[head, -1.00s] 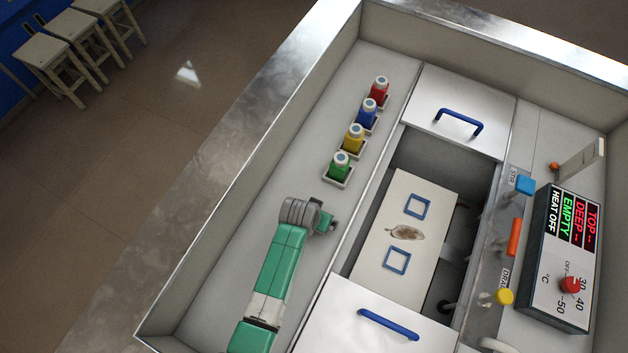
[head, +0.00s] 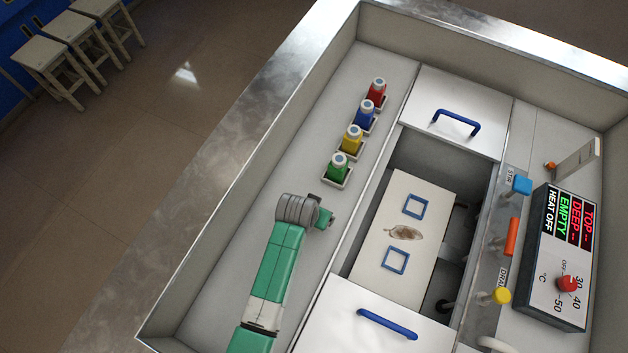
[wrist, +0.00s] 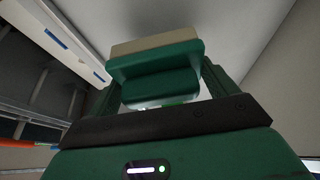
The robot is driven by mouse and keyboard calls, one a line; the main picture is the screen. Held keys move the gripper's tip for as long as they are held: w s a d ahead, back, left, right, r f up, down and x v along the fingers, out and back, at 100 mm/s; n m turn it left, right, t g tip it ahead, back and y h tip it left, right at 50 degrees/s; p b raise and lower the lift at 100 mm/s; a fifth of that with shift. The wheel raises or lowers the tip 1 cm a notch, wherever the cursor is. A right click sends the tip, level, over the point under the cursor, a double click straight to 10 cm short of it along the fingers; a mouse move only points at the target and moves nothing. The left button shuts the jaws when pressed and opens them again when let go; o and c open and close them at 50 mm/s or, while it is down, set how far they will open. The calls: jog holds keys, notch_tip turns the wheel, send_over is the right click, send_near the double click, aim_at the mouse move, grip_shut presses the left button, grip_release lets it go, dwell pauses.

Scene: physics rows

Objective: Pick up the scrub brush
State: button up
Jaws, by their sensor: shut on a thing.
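The scrub brush (wrist: 155,60), with a green body and a beige face, is between the fingers of my gripper (wrist: 160,92) in the wrist view. My gripper is shut on it. In the head view my gripper (head: 325,218) is over the light counter strip at the left of the basin, below the row of bottles. The brush cannot be made out clearly there, as the grey wrist and green arm cover that spot.
Coloured bottles (head: 352,139) stand in a row up the left strip. The open basin holds a pale board (head: 375,265) with two blue frames and a brown, leaf-like thing. Lids with blue handles (head: 388,324) lie at both ends. Coloured valves and a display box (head: 558,258) are at right.

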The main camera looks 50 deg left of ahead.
jog(key=s+d, duration=0.2)
jog(key=s, duration=0.2)
jog(key=s+d, duration=0.3)
jog(key=s, duration=0.2)
jog(key=s+d+r+p, duration=0.1)
jog(key=s+d, duration=0.1)
jog(key=s, duration=0.3)
jog(key=shift+d, duration=0.15)
jog(key=shift+o, duration=1)
jog(key=shift+c, duration=0.4)
